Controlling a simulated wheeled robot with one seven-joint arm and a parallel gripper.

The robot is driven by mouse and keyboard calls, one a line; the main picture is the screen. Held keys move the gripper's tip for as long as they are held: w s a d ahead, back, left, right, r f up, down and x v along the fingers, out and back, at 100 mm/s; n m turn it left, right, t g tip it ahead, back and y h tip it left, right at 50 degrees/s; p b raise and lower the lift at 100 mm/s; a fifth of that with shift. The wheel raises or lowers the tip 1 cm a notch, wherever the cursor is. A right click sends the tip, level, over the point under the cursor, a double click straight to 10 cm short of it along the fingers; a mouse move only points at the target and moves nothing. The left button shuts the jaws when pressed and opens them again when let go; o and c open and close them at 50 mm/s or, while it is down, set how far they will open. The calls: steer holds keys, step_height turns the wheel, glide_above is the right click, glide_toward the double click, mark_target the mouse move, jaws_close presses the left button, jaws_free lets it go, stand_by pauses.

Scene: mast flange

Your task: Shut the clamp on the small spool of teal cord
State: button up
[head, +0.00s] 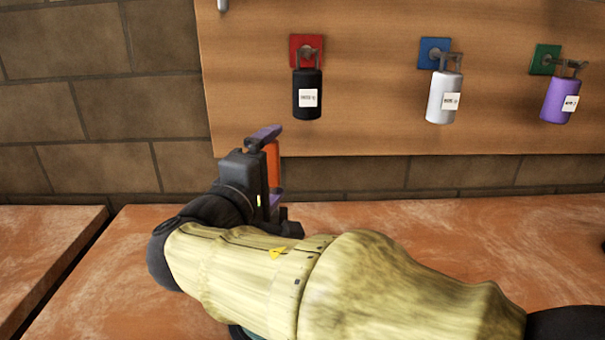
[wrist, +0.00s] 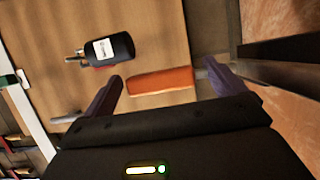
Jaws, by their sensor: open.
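My gripper (head: 271,167) is at the left of the head view, in front of the board's lower left corner. Its purple fingers are open, one above the other. An orange bar (head: 272,160), perhaps a clamp handle, shows upright between them. In the wrist view the orange bar (wrist: 160,81) lies between the fingertips (wrist: 163,87), with a grey end on its right; I cannot tell whether the fingers touch it. I cannot make out a spool of teal cord. A small teal patch (head: 240,332) shows under my arm, mostly hidden.
Black (head: 307,98), white (head: 443,98) and purple (head: 559,100) labelled padlock-like bodies hang on the wooden board (head: 380,60) from red, blue and green plates. A reddish counter (head: 440,215) runs below, with a gap at left. Dark bars (wrist: 280,72) cross the wrist view's right.

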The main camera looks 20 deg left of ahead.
steer(key=s+d+p, duration=0.1)
steer(key=s, duration=1.6)
steer(key=shift+d, duration=0.2)
steer(key=shift+s+p, duration=0.1)
steer(key=shift+p, duration=0.25)
step_height(320, 180, up, 10)
steer(key=p, duration=0.9)
steer(key=shift+p, duration=0.4)
